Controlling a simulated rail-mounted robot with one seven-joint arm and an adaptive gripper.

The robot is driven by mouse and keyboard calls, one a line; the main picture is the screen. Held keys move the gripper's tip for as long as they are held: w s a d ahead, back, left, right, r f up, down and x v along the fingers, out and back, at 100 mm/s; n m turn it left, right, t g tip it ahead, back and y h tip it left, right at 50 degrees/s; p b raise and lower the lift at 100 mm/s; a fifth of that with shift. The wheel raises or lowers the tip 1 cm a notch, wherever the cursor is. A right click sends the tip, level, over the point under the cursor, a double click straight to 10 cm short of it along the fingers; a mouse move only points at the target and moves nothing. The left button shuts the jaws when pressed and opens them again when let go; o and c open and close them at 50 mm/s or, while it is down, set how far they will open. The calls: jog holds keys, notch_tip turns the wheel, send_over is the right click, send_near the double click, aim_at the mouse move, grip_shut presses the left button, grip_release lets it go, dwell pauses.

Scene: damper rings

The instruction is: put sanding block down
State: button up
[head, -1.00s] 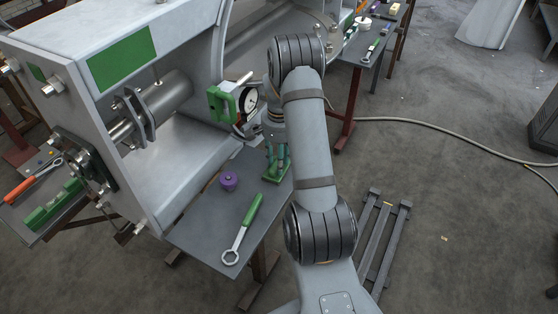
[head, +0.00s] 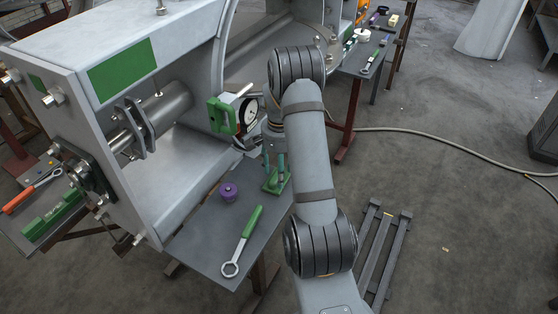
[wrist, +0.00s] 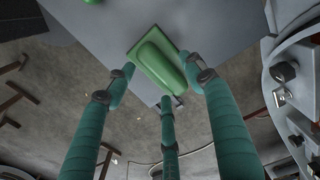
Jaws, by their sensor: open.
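The sanding block (head: 275,186) is green and lies on the grey side table (head: 200,240), close to its right edge. In the wrist view the block (wrist: 158,62) shows whole, with a raised rounded grip on a flat base. My gripper (head: 275,165) is just above it, pointing down. Its teal fingers (wrist: 160,82) are spread around the block, with gaps visible at the left and right fingers. Whether the third finger touches the block is hard to tell. Nothing is held.
A purple knobbed piece (head: 228,192) and a green-handled ring wrench (head: 243,240) lie on the same table. The large grey machine housing (head: 130,40) and a dial gauge with a green bracket (head: 222,115) stand close behind. Floor to the right is mostly open.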

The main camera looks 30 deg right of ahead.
notch_tip(320, 180, up, 11)
dwell(0.3)
jog(key=shift+r, duration=0.1)
grip_shut()
dwell(0.9)
dwell(1.0)
notch_tip(320, 180, up, 12)
jog(key=p, duration=1)
jog(key=shift+p, duration=0.35)
dwell(0.3)
notch_tip(320, 180, down, 7)
jog(key=b, duration=0.6)
